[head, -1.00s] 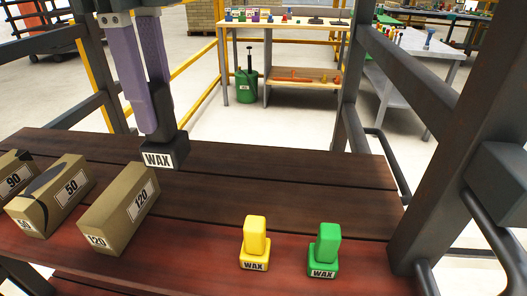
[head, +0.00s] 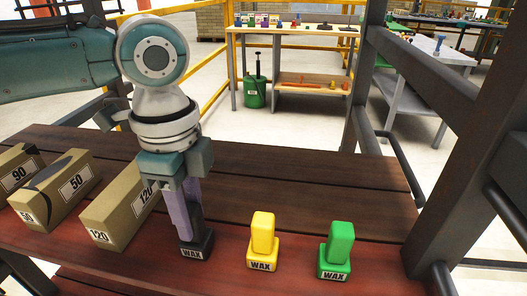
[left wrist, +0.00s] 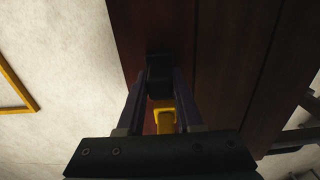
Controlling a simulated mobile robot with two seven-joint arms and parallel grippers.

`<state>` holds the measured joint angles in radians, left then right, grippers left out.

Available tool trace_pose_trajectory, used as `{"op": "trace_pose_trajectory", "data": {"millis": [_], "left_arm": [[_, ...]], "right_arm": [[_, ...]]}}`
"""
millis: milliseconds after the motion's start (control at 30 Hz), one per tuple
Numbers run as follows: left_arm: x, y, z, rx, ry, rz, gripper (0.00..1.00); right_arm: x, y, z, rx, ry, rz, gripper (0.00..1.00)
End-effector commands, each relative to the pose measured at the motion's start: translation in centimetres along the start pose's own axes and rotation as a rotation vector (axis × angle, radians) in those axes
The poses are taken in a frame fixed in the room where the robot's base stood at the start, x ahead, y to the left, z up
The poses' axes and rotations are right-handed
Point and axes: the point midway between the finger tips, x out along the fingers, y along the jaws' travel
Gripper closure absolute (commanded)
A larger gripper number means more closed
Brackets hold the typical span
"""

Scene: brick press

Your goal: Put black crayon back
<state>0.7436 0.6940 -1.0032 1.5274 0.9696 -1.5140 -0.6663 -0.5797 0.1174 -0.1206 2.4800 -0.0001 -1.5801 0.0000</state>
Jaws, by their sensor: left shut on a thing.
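The black crayon (head: 197,247), a block with a white WAX label, is upright at the front of the dark red wooden table (head: 320,178). It appears to touch the table top, left of the yellow crayon (head: 262,242) and the green crayon (head: 336,251). My left gripper (head: 189,222) comes down from above, its purple fingers shut on the black crayon's upper part. In the left wrist view the black crayon (left wrist: 159,77) is between the fingers, with the yellow crayon (left wrist: 165,117) close by. My right gripper is not in view.
Several tan boxes labelled 120 (head: 118,216), 50 (head: 55,190) and 90 (head: 17,172) stand on the left, close to my left arm. Dark metal posts (head: 480,140) rise at the right. The table behind the crayons is clear.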

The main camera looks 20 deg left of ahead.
Motion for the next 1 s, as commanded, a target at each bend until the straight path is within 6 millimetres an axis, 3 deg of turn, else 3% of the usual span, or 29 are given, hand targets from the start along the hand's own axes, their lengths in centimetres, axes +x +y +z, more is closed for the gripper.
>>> {"op": "trace_pose_trajectory", "data": {"millis": [300, 333, 600, 867, 1000], "left_arm": [[0.3, 0.0, 0.0, -0.001, 0.0, 0.0, 1.0], [0.3, 0.0, 0.0, -0.001, 0.0, 0.0, 0.64], [0.2, 0.0, 0.0, 0.0, 0.0, 0.0, 0.36], [0.0, 0.0, 0.0, 0.0, 0.0, -0.001, 0.36], [-1.6, -0.1, 0.0, 0.0, 0.001, -0.003, 0.36]], "right_arm": [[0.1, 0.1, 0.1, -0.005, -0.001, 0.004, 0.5], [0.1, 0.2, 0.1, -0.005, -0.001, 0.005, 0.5], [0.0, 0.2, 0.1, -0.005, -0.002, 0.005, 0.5], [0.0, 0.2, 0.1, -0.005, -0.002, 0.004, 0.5], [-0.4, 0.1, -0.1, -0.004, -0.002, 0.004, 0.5]]}}
